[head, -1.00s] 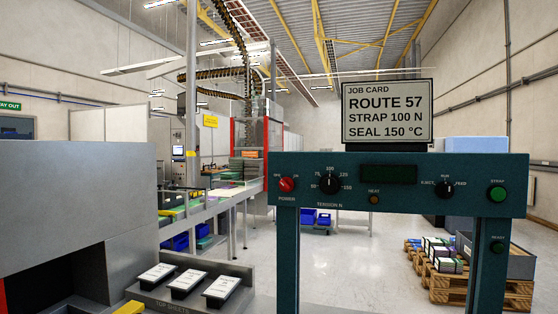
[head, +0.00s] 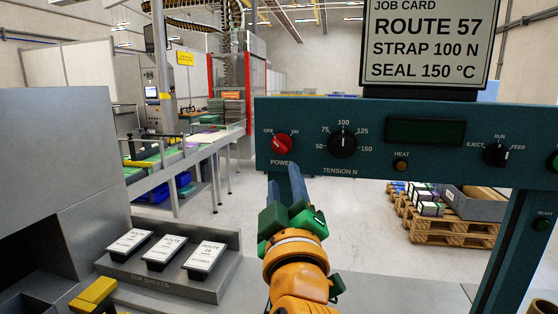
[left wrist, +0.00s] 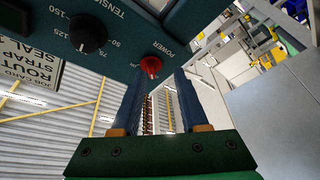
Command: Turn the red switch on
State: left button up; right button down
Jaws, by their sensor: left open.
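The red switch (head: 282,145) is a round knob at the left end of the teal control panel (head: 365,173), with OFF and ON above it and POWER below. Its pale pointer line looks tilted toward the upper left, on the OFF side. My left gripper (head: 285,178) is just below the switch, with blue fingers apart and nothing between them. In the left wrist view the red switch (left wrist: 151,66) lies just beyond the tips of the open fingers (left wrist: 157,82), apart from them.
Right of the switch on the panel are the black tension knob (head: 342,142), a dark display (head: 425,132) and a black selector knob (head: 496,154). A job card (head: 427,45) stands on top. Top sheets (head: 165,252) lie in a tray at lower left.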

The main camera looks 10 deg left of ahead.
aim_at(281, 148)
pick_arm(q)
jog(key=shift+y, duration=0.3)
jog(key=w+r+p, duration=0.1)
jog(key=w+a+r+p, duration=0.1)
jog(key=w+p, duration=0.1)
jog(key=w+r+p, duration=0.1)
jog(key=r, duration=0.1)
jog(key=shift+w+a, duration=0.35)
jog(key=shift+w, duration=0.05)
jog(key=shift+w+f, duration=0.25)
jog(key=shift+w, duration=0.1)
jog(key=shift+s+d+r, duration=0.1)
jog(key=shift+s, duration=0.1)
grip_shut()
